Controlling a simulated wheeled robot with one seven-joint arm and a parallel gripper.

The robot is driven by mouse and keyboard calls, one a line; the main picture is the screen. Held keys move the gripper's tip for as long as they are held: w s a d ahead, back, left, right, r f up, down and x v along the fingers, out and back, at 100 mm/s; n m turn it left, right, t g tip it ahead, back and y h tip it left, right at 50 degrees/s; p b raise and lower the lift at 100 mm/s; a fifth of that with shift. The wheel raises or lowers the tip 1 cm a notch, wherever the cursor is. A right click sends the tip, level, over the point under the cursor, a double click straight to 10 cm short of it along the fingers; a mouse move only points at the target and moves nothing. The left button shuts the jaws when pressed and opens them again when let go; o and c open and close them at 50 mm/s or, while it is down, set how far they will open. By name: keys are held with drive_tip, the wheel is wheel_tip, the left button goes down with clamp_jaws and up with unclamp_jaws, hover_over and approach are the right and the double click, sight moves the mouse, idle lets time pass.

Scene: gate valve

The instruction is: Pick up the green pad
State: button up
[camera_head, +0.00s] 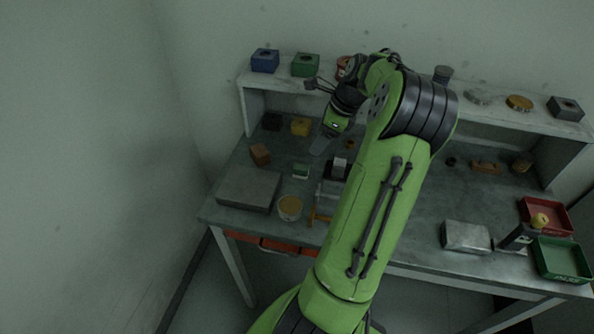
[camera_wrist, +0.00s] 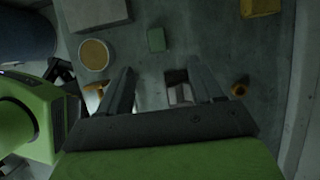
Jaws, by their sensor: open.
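A small green pad (camera_head: 301,171) lies on the grey workbench (camera_head: 225,213), between a yellow-topped tub and a yellow block. Its front side looks pale in the head view. In the wrist view the green pad (camera_wrist: 157,40) is a small green block beyond my fingertips, near the middle of the picture. My gripper (camera_wrist: 163,75) is open, its two dark fingers apart. It is over the bench and not touching the pad. Between the fingers, below them, shows a pale block in a dark holder (camera_wrist: 180,92). In the head view my arm hides part of the bench.
A tub (camera_head: 290,208), a grey plate (camera_head: 248,188), a brown block (camera_head: 260,154) and a yellow block (camera_head: 300,127) stand around the pad. A box with a pale block (camera_head: 340,162) is close on its right. A larger green box (camera_head: 305,65) sits on the shelf.

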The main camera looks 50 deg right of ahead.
sight(302, 166)
drive_tip(key=b+x, duration=0.1)
drive_tip(key=x, duration=0.6)
drive_tip(key=shift+w+f+b, duration=0.1)
drive_tip(key=shift+f+b, duration=0.15)
drive_tip(key=shift+b, duration=0.1)
drive_tip(key=x, duration=0.1)
drive_tip(key=b+x, duration=0.1)
drive_tip(key=x, duration=0.3)
drive_tip(key=shift+a+f+b, duration=0.2)
drive_tip(key=shift+a+b, duration=0.1)
drive_tip(key=shift+a, duration=0.05)
drive_tip(key=shift+r, duration=0.1)
drive_tip(key=shift+c, duration=0.3)
drive_tip(key=c, duration=1)
